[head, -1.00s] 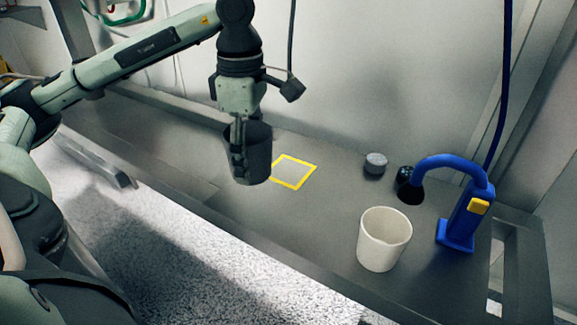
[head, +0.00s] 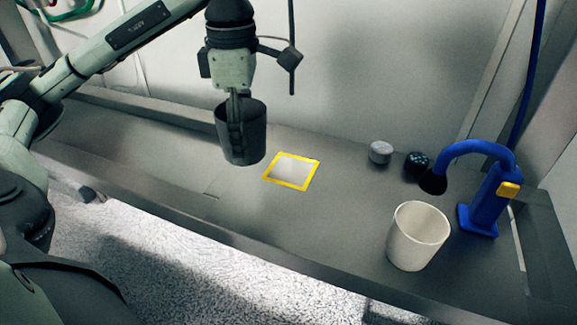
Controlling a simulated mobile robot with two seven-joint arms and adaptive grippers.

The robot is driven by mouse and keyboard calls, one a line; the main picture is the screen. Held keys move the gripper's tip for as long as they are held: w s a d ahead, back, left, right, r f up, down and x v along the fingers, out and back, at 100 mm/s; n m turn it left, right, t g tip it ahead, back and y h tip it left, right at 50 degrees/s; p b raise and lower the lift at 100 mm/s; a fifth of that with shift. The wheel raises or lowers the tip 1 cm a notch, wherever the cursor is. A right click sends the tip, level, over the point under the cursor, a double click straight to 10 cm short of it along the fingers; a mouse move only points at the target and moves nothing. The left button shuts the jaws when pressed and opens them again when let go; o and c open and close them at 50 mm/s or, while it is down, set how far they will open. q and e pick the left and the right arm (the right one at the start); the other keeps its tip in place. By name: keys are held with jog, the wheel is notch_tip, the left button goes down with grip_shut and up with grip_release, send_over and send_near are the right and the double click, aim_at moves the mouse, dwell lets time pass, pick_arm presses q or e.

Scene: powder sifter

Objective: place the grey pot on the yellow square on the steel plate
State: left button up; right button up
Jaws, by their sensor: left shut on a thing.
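The dark grey pot (head: 249,137) is upright in my left gripper (head: 236,125), which is shut on its near left wall. The pot appears to be held above the steel plate (head: 180,150), just left of the yellow square (head: 292,171). The square is a yellow outline with a lighter middle, fully in view and bare. How high the pot's bottom is above the plate is hard to tell. My right gripper is not in view.
A white cup (head: 417,237) stands at the front right. Behind it are a blue curved device (head: 485,195) with a black nozzle, a small grey lidded container (head: 380,152) and a dark round thing (head: 417,163). The plate around the square is clear.

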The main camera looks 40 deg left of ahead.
pick_arm(q)
jog(key=shift+w+f, duration=0.15)
jog(key=shift+w, duration=0.2)
send_over(291, 170)
notch_tip(291, 170, down, 6)
jog(key=shift+s+f+p, duration=0.1)
jog(key=shift+f+p, duration=0.1)
jog(key=shift+p, duration=0.1)
jog(key=shift+f, duration=2.15)
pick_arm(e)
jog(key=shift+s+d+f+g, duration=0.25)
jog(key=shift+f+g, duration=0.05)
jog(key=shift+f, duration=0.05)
pick_arm(q)
jog(key=shift+f, duration=0.15)
jog(key=o, duration=1.2)
jog(key=shift+c, duration=0.2)
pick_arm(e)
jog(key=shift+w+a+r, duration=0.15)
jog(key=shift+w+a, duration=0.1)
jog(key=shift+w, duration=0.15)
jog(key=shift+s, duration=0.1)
